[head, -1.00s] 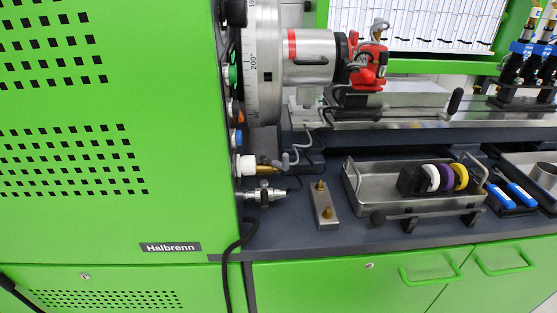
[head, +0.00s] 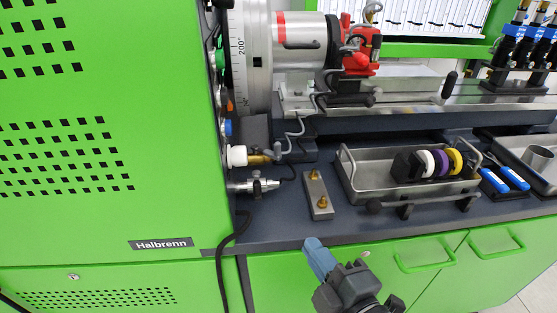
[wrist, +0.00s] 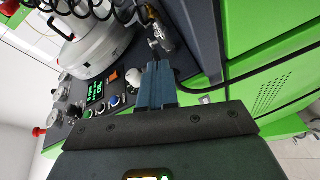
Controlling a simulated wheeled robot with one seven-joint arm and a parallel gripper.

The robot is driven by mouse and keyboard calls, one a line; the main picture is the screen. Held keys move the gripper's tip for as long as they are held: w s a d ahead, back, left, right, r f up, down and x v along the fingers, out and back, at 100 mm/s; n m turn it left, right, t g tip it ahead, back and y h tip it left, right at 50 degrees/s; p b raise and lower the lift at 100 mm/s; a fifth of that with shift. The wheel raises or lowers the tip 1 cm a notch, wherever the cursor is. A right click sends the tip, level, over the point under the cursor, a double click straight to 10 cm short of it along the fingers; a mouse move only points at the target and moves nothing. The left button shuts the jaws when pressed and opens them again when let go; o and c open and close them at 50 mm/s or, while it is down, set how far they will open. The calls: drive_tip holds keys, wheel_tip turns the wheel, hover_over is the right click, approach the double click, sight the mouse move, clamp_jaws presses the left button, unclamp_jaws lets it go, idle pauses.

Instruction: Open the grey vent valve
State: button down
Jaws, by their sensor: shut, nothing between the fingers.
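A silver-grey valve fitting (head: 256,186) with a small cross piece sticks out from the right side of the green cabinet, below a white knob with a brass fitting (head: 238,156). It looks like the vent valve; its setting cannot be told. My gripper (head: 311,243) is shut and empty, with blue-grey fingers in front of the bench edge, right of and below the fitting and apart from it. In the wrist view, my shut fingers (wrist: 157,68) point toward the panel, with a metal fitting (wrist: 163,38) beyond their tips and the white knob (wrist: 133,77) to the left.
A small block with brass studs (head: 318,195) lies on the bench right of the fitting. Beyond it stands a metal tray (head: 380,190) with coloured rings. A black cable (head: 227,245) hangs over the bench edge. Bare bench top (head: 275,226) lies between.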

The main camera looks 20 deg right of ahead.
drive_tip(key=w+r+n, duration=0.1)
drive_tip(key=w, duration=0.1)
drive_tip(key=w+r+n, duration=0.1)
drive_tip(key=w+r, duration=0.1)
drive_tip(key=w, duration=0.1)
drive_tip(key=w+a+r+n+t+h, duration=0.1)
drive_tip(key=w, duration=0.2)
drive_tip(key=shift+w+r, duration=0.15)
drive_tip(key=shift+w, duration=0.35)
drive_tip(key=shift+w+d+p, duration=0.5)
drive_tip(key=shift+w+d, duration=0.1)
drive_tip(key=shift+w, duration=1.35)
drive_tip(key=shift+w+d+p, duration=0.5)
drive_tip(key=shift+w+d, duration=0.05)
drive_tip(key=shift+w, duration=1.45)
drive_tip(key=shift+w+d+p, duration=0.5)
drive_tip(key=shift+w+d, duration=0.1)
drive_tip(key=shift+w, duration=1.35)
